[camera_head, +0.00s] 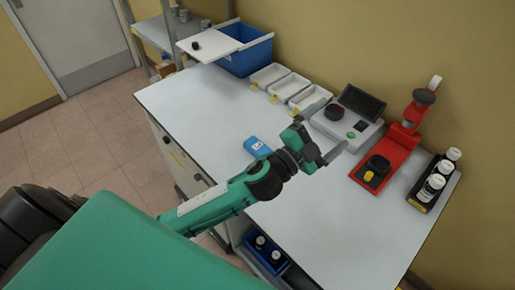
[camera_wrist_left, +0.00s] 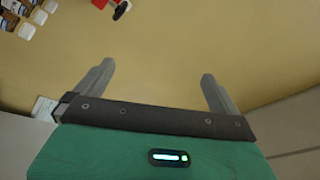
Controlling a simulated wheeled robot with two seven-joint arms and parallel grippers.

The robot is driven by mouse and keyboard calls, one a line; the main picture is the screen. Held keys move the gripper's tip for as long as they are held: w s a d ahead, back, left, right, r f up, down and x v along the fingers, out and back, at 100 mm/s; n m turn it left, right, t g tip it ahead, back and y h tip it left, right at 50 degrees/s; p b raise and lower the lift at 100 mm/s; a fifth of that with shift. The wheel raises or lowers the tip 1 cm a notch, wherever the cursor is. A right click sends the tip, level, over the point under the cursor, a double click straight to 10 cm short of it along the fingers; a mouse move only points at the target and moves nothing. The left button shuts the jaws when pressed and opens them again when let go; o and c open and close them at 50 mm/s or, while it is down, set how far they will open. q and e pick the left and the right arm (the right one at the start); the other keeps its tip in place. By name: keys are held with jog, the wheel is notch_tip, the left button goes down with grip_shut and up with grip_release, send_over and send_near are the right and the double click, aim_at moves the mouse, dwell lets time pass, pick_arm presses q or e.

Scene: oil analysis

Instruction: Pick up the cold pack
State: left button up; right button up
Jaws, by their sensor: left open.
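A small blue pack with a white mark, which looks like the cold pack (camera_head: 257,146), lies flat on the white bench top (camera_head: 205,112) in the head view. My left gripper (camera_head: 331,130) is above the bench to the right of the pack, apart from it. Its fingers are spread and empty. In the left wrist view the two fingers (camera_wrist_left: 158,88) stand wide apart with only the tan wall between them. The pack is not seen in the left wrist view. My right gripper is not in view.
Three white trays (camera_head: 270,75) and a blue bin (camera_head: 246,59) stand at the back. A grey device with a dark screen (camera_head: 361,101), a red stand (camera_head: 403,135) and a rack of bottles (camera_head: 433,186) stand at the right. The bench left of the pack is clear.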

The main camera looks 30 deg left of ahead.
pick_arm(q)
jog(key=d+r+m+g+h, duration=0.2)
jog(key=d+m+g+h, duration=0.25)
jog(key=m+h, duration=0.35)
jog(key=m+g+y, duration=1.4)
jog(key=m+y, duration=0.2)
jog(key=y, duration=0.2)
send_over(258, 145)
notch_tip(258, 145, down, 13)
notch_tip(258, 145, down, 8)
jog(key=p, duration=0.2)
jog(key=shift+s+p, duration=0.15)
jog(key=shift+p, duration=0.15)
jog(key=shift+f+p, duration=0.5)
jog(key=shift+p, duration=0.1)
notch_tip(258, 145, down, 3)
jog(key=shift+f+p, duration=0.2)
jog(key=shift+p, duration=0.65)
jog(key=shift+f, duration=0.5)
jog(key=c, duration=0.9)
